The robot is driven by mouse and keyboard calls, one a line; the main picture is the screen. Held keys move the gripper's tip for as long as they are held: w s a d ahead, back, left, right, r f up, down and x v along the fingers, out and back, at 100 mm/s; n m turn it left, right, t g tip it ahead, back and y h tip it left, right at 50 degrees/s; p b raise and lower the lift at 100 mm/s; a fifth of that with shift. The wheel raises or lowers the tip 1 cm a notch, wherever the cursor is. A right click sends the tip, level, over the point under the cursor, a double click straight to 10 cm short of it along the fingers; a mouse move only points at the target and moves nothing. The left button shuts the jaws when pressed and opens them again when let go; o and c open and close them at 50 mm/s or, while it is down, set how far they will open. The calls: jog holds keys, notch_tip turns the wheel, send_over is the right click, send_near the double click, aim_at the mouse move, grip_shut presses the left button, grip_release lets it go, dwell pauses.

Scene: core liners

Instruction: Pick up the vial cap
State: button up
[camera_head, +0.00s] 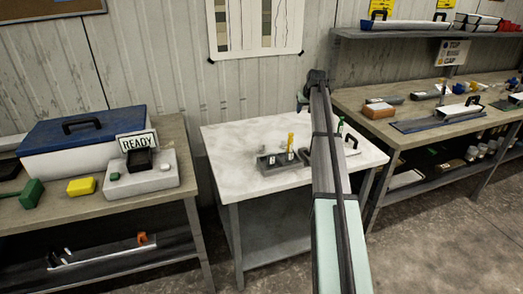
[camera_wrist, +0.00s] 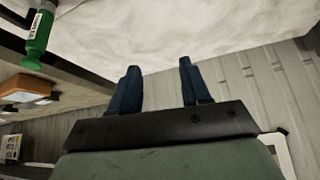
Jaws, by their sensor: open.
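My gripper (camera_wrist: 159,66) shows in the wrist view with its two dark blue fingers apart and nothing between them. In the head view my arm reaches over the right part of the white marble-topped table (camera_head: 232,140). A grey rack (camera_head: 268,168) stands on that table, left of my arm, with small pale pieces and a yellow upright piece (camera_head: 291,141) at it. I cannot tell which small piece is the vial cap. A green cylinder with a white label (camera_wrist: 38,38) is at the upper left of the wrist view, apart from the fingers.
The left bench holds a blue-lidded box (camera_head: 82,132), a READY sign (camera_head: 138,143), a yellow block (camera_head: 81,186) and a green block (camera_head: 32,193). The right bench holds a brown block (camera_head: 379,110) and several small items. The table's front left is bare.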

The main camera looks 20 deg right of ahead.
jog(key=w+a+n, duration=0.2)
jog(key=w+a, duration=0.4)
jog(key=a, duration=0.6)
jog(key=n+g+y, duration=0.1)
jog(key=n+g, duration=0.5)
jog(key=n, duration=1.2)
send_over(261, 145)
jog(key=f, duration=1.2)
jog(key=shift+s+a+f, duration=0.1)
jog(key=shift+s, duration=0.15)
jog(key=shift+w+d+f, duration=0.1)
jog(key=shift+w+f, duration=0.1)
jog(key=shift+f, duration=1.25)
jog(key=shift+w+d+f, duration=0.1)
jog(key=shift+w+f, duration=0.1)
jog(key=shift+f, duration=1.2)
jog(key=shift+c, duration=0.5)
